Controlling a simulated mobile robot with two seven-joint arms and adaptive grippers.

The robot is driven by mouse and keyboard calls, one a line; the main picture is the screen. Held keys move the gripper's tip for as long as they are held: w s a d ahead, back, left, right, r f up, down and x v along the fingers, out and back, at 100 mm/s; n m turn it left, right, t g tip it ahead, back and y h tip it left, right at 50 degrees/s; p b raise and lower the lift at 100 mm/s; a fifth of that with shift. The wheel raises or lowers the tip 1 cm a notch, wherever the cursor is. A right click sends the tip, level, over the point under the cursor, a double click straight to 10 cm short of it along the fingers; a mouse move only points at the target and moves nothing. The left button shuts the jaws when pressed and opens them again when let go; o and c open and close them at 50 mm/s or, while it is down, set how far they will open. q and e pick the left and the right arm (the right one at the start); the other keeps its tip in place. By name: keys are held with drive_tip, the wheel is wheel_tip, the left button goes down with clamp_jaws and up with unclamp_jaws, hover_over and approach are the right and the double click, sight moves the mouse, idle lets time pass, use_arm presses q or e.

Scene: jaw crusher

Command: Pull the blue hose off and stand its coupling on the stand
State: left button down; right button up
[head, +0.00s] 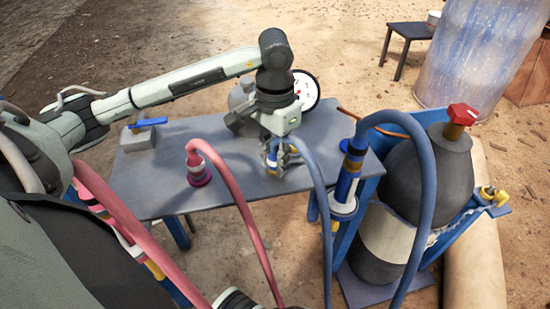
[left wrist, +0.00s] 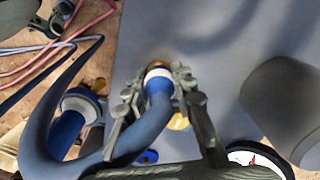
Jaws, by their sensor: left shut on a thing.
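A blue hose (head: 317,180) runs from my left gripper down past the table's front edge. My left gripper (head: 283,158) is above the grey tabletop with its fingers shut around the hose's coupling end. In the left wrist view the fingers (left wrist: 157,92) close on both sides of the blue coupling, with its white band (left wrist: 158,73). Whether the coupling is still on a fitting is hidden. A second blue hose (head: 425,175) arches from an upright blue coupling (head: 348,180) at the table's right end; this coupling also shows in the left wrist view (left wrist: 68,128). I cannot tell which part is the stand. My right gripper is not in view.
A pink hose (head: 225,172) rises from a coupling on the grey table (head: 155,180). A blue-handled valve (head: 145,125) and a round gauge (head: 306,90) are at the back. A dark gas bottle (head: 430,175) with a red cap stands at the right in a blue frame.

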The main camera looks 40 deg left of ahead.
use_arm(q)
drive_tip(key=shift+f+b, duration=0.15)
drive_tip(key=shift+b, duration=0.2)
idle(0.5)
drive_tip(key=c, duration=1.2)
unclamp_jaws()
wheel_tip(320, 180, up, 12)
drive_tip(key=shift+r, duration=0.1)
